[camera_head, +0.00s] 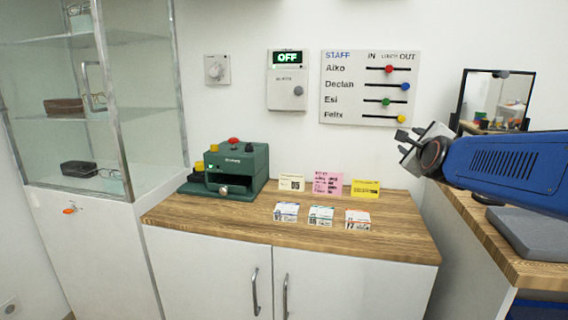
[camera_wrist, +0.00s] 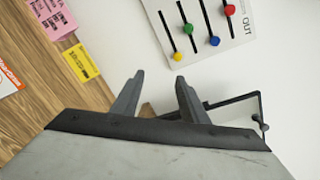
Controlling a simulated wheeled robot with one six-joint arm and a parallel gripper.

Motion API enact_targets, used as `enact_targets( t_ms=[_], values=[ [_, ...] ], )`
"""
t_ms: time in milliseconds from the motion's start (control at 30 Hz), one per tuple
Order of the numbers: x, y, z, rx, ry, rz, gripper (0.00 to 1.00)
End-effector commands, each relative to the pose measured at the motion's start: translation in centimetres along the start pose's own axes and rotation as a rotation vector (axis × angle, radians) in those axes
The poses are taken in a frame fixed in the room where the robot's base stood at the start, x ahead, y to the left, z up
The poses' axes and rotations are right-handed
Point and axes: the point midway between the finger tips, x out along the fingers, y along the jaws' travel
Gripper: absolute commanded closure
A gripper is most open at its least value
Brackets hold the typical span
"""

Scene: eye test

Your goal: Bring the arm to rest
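My gripper (camera_head: 404,142) is at the right in the head view, at the end of my blue arm. It is raised above the gap between the wooden-topped cabinet (camera_head: 400,232) and the counter at the right. In the wrist view my gripper (camera_wrist: 157,88) shows two dark fingers standing apart with nothing between them. It touches nothing that I can see. The staff board (camera_head: 340,88) on the wall is to the left of and above it.
A green machine (camera_head: 262,165) and several cards, one of them pink (camera_head: 328,183), stand on the cabinet. A mirror (camera_head: 462,98) and grey pad (camera_head: 530,232) are on the right counter (camera_head: 490,240). A glass display case (camera_head: 150,95) stands left. A wall box (camera_head: 288,92) reads OFF.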

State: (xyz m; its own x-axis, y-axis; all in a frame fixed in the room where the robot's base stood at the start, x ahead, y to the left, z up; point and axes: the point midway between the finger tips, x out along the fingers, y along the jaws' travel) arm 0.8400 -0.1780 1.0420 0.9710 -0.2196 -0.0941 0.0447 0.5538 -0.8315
Motion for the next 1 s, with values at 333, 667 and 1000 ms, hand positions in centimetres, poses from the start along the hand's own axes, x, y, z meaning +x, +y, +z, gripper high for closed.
enact_targets(
  t_ms=[333, 667, 1000],
  values=[
    [-9.8, 11.7, -1.9, -0.742, -0.083, 0.385, 0.60],
    [-21.3, 21.2, -7.3, -1.439, -0.350, 0.734, 0.60],
    [-31.8, 26.9, -13.6, -1.954, -0.736, 0.995, 0.60]
  ],
)
